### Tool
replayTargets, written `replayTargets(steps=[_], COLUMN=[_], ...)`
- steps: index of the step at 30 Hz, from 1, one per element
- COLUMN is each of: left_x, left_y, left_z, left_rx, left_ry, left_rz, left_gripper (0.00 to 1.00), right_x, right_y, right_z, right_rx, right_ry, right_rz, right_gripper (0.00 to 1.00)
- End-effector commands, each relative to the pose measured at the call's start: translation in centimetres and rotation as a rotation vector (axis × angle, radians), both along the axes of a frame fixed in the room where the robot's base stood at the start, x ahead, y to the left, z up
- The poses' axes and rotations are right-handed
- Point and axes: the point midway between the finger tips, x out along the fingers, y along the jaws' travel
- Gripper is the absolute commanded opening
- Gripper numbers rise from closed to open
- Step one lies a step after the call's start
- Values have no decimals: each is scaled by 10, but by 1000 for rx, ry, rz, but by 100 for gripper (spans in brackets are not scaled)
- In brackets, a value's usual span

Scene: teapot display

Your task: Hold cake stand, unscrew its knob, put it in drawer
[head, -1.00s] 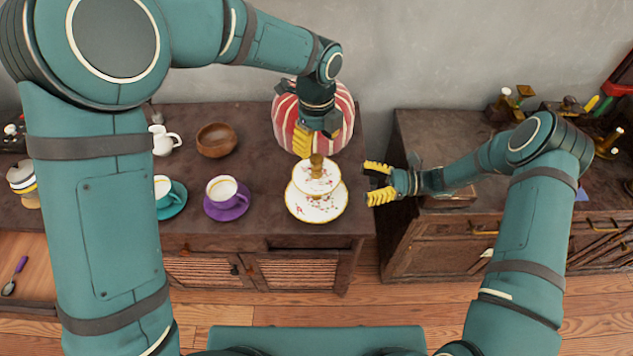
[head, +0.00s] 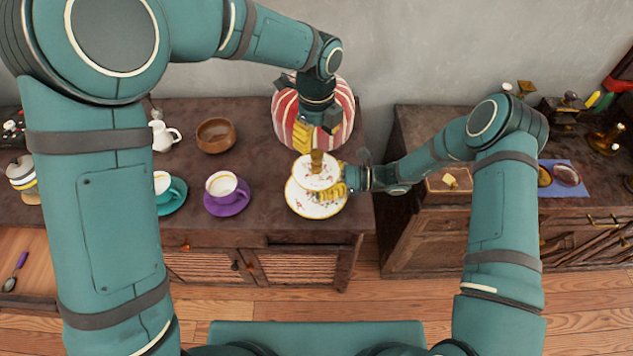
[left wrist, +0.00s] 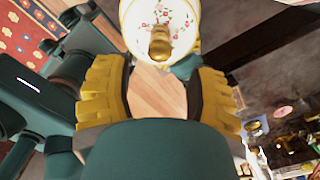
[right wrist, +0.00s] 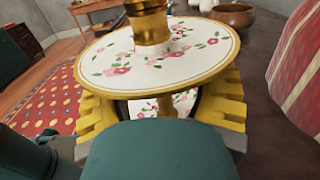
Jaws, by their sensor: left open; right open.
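The cake stand has two white floral plates with gold rims; its lower plate (head: 308,207) rests on the dark cabinet top. The gold knob (head: 317,160) rises from the upper plate (right wrist: 190,45). My right gripper (head: 338,182) is open at the stand's right side, below the upper plate, its fingers on either side of the stem (right wrist: 182,104); contact cannot be told. My left gripper (head: 303,137) is open and empty just behind and above the knob; in the left wrist view the knob (left wrist: 160,45) is ahead of its fingertips. A pulled-out, drawer-like wooden tray (head: 50,255) is at the left.
A red-striped vase (head: 285,115) stands close behind the stand. A purple cup (head: 222,187), teal saucer (head: 178,197), wooden bowl (head: 215,136) and white jug (head: 162,136) are to its left. A spoon (head: 12,280) lies in the tray. A second cabinet (head: 430,230) stands right, across a gap.

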Motion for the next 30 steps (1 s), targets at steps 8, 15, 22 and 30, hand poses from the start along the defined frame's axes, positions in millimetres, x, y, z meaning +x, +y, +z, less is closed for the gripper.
replayTargets(steps=[8,15,22,30], left_x=[0,0,0,0], left_y=[0,0,0,0], left_z=[0,0,0,0], left_rx=[0,0,0,-1], left_ry=[0,0,0,1], left_rz=[0,0,0,110], left_gripper=[56,56,56,56], right_x=[0,0,0,0], right_y=[0,0,0,-4], right_z=[0,0,1,2], right_rx=[0,1,1,-11], right_ry=[0,0,0,1], right_rz=[0,0,0,-5], right_gripper=[24,0,0,52])
